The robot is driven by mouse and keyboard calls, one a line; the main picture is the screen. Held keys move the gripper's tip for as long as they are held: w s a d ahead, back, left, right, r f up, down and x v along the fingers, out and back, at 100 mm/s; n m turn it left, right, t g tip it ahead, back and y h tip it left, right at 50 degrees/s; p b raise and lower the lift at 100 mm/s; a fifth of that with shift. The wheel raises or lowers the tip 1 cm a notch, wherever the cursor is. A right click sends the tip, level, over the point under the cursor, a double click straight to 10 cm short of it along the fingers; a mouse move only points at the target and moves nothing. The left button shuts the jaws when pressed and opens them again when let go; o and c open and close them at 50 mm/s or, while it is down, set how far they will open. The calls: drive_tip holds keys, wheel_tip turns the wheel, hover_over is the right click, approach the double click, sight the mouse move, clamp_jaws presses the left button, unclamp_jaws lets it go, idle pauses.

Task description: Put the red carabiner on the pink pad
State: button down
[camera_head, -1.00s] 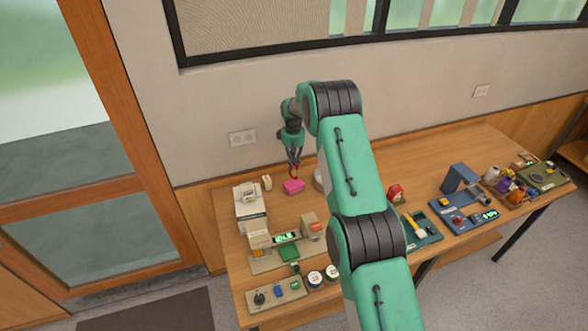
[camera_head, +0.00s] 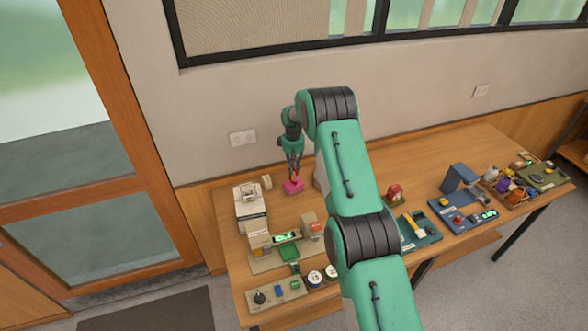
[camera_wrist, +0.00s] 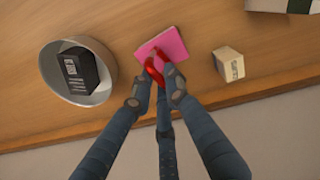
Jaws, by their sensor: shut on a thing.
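The pink pad (camera_head: 293,187) lies near the back left of the table, close to the wall. It also shows in the wrist view (camera_wrist: 172,42). My gripper (camera_head: 295,175) points down over the pad. In the wrist view my gripper (camera_wrist: 159,88) is shut on the red carabiner (camera_wrist: 156,68), which is between the fingertips. The carabiner overlaps the near edge of the pad in that view. I cannot tell whether it touches the pad. In the head view the carabiner is mostly hidden by the fingers.
In the wrist view a grey bowl (camera_wrist: 52,88) with a black box (camera_wrist: 80,68) stands left of the pad, and a small beige block (camera_wrist: 228,64) stands right. A white device (camera_head: 248,205) is left of the pad in the head view. Bare wood lies in front of the pad.

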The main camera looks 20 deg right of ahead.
drive_tip(key=shift+f, duration=0.1)
drive_tip(key=c, duration=1.7)
unclamp_jaws()
wheel_tip(320, 180, up, 12)
drive_tip(key=shift+a+r+b, duration=0.15)
drive_tip(key=shift+b, duration=0.45)
